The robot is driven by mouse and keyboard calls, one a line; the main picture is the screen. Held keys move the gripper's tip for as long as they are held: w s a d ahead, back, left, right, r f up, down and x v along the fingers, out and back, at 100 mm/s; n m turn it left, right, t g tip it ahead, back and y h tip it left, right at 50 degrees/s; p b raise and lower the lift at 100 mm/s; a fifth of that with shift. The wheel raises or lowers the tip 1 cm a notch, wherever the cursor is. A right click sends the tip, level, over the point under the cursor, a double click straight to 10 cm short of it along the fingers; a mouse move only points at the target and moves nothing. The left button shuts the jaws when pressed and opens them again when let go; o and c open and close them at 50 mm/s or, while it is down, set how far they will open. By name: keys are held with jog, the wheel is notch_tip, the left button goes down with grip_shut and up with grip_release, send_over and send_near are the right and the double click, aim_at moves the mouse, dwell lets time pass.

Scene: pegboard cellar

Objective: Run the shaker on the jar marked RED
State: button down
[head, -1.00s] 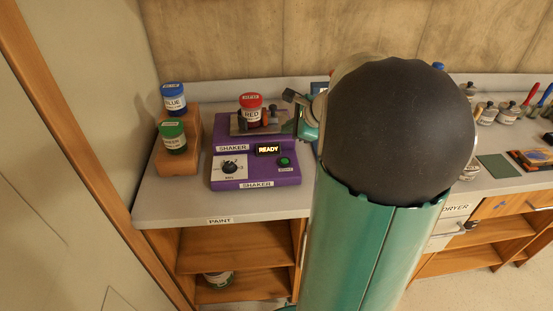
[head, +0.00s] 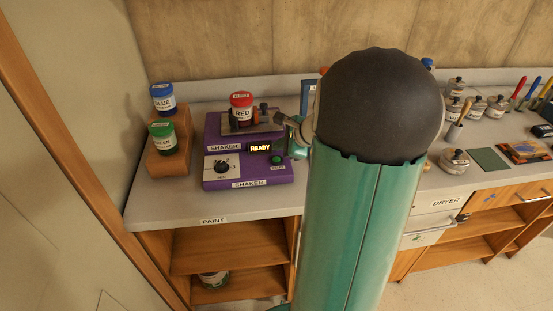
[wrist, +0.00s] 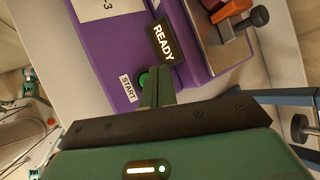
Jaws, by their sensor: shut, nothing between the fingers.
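The jar marked RED (head: 241,114), with a red lid, stands upright on the clamp plate at the back of the purple shaker (head: 210,183). The shaker's display (head: 260,147) reads READY, also in the wrist view (wrist: 163,43). The green START button (head: 277,160) is at the shaker's front right. In the wrist view the START button (wrist: 146,79) lies just beyond the tip of my gripper (wrist: 154,88), whose green fingers are together and empty. Whether they touch it I cannot tell. In the head view my arm largely hides my gripper. The shaker's dial (head: 222,169) is left of the button.
A BLUE jar (head: 163,99) and a GREEN jar (head: 163,138) stand on a stepped wooden block (head: 172,163) left of the shaker. Metal-lidded jars (head: 475,107) and tools fill the right counter. A dark clamp knob (wrist: 260,15) projects beside the shaker's plate.

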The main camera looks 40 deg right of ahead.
aim_at(276, 160)
jog(key=shift+f, duration=1)
jog(key=shift+f, duration=0.1)
dwell(1.2)
jog(key=shift+f, duration=0.3)
